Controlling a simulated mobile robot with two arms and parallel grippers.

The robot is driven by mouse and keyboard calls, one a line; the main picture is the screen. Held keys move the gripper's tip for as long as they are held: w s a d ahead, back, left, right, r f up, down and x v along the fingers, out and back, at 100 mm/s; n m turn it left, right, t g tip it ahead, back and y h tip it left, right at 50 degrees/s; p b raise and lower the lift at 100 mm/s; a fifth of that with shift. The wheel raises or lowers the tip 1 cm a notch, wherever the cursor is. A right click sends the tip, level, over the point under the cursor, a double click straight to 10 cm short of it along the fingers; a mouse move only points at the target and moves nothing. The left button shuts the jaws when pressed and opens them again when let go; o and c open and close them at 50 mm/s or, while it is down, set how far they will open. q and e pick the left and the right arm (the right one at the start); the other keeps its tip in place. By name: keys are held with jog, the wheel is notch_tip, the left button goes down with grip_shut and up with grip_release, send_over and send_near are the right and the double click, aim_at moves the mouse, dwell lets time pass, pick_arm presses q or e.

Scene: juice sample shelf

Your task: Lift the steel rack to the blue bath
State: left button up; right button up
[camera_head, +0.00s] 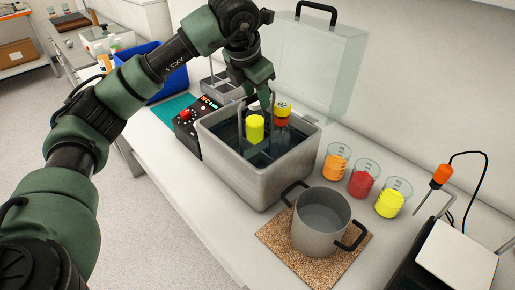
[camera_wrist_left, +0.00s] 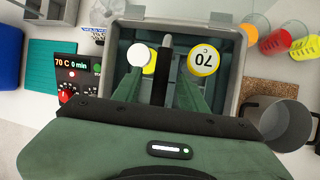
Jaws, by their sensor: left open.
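The steel rack's upright grey handle (camera_wrist_left: 167,45) shows in the left wrist view, inside the grey bath (camera_head: 245,175). The rack's base is mostly hidden. My left gripper (camera_head: 262,98) points down over the bath, open, fingers on either side of the handle; contact cannot be told. A blue tub (camera_head: 168,88), apparently the blue bath, stands farther left. My right gripper is out of view.
A control box (camera_head: 187,128) reading 70 C, 0 min (camera_wrist_left: 70,65) and a small steel tray (camera_head: 222,93) sit beside the bath. A clear lid (camera_head: 320,70) stands open behind. A pot (camera_head: 320,235) on a cork mat (camera_head: 275,238) and several juice beakers (camera_head: 363,183) are to the right.

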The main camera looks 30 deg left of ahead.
pick_arm(q)
jog(key=shift+w+f, duration=0.25)
jog(key=shift+f, duration=0.35)
grip_shut()
jog(key=shift+r, duration=0.1)
dwell(0.8)
jog(key=shift+w+r, duration=0.1)
